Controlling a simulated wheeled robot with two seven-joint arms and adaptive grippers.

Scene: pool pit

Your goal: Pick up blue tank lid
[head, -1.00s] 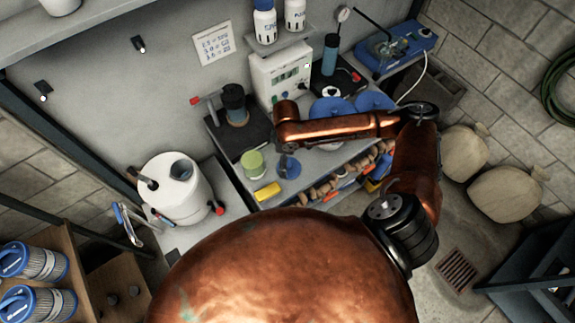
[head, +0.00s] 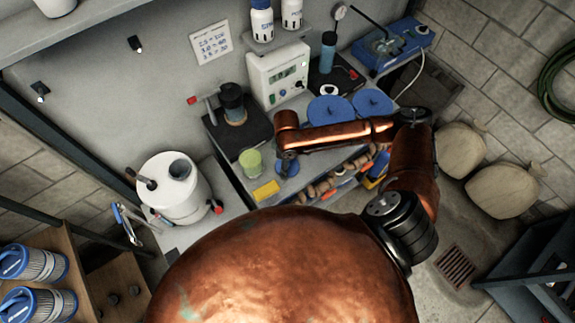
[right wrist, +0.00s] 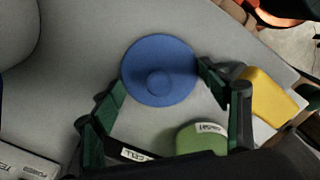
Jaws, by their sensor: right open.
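The blue tank lid (right wrist: 158,70) is a round blue disc with a small raised knob, lying on the grey bench top. In the right wrist view it sits between the spread fingers of my right gripper (right wrist: 162,78), which is open; nothing is clamped. The right fingertip appears close to the lid's edge, but I cannot tell if it touches. In the head view my right gripper (head: 287,162) is over the lid (head: 292,169) and hides part of it. My left gripper is not in view.
A green-topped jar (head: 250,162) and a yellow block (head: 265,190) stand close by. Two larger blue discs (head: 330,109) (head: 373,102) lie farther back. A black-based device (head: 238,133) is behind the jar, and a white canister (head: 175,190) is at left.

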